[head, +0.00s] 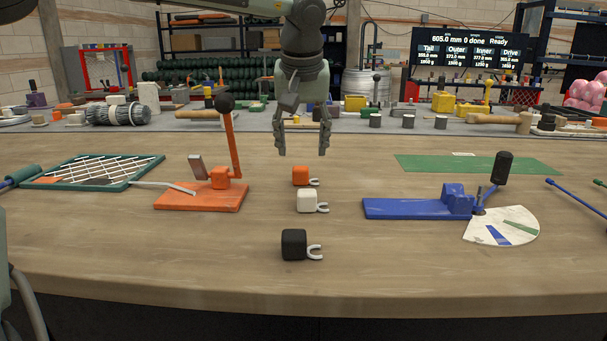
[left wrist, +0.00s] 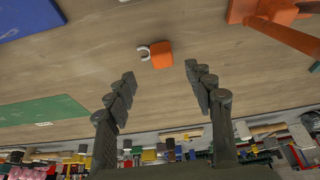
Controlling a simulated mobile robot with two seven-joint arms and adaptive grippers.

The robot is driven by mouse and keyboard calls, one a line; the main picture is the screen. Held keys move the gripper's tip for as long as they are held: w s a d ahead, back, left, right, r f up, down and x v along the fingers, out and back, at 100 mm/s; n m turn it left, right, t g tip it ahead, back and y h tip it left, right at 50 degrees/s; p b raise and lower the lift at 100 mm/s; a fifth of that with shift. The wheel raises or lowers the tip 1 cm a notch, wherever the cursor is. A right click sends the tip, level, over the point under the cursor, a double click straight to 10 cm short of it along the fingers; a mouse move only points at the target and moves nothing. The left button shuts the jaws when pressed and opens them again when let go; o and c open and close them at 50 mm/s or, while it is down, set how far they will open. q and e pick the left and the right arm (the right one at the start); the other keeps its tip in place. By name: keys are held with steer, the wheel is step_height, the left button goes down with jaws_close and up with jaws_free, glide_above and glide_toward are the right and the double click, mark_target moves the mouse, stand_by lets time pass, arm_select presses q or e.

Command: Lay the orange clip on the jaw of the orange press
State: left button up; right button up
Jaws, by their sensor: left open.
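The orange clip (head: 300,176), a small orange block with a pale hook on its right, lies on the wooden table between the presses. It also shows in the left wrist view (left wrist: 161,55), beyond and between the fingertips. My left gripper (head: 303,152) is open and empty, pointing down above and slightly behind the clip, apart from it. Its two fingers also show in the left wrist view (left wrist: 159,75). The orange press (head: 200,197) stands left of the clip, with an upright lever and black knob. A pale strip reaches its base from the left. My right gripper is not seen.
A white clip (head: 307,201) and a black clip (head: 294,244) lie nearer the front edge. A blue press (head: 418,208) with a pale fan-shaped plate (head: 507,227) is at right. A green mesh frame (head: 60,184) is at left, a green mat (head: 480,165) at back right.

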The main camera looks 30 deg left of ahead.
mark_target(301, 168)
arm_select(q)
steer(key=x, duration=0.6)
steer(key=shift+a, duration=0.25)
steer(key=c, duration=1.1)
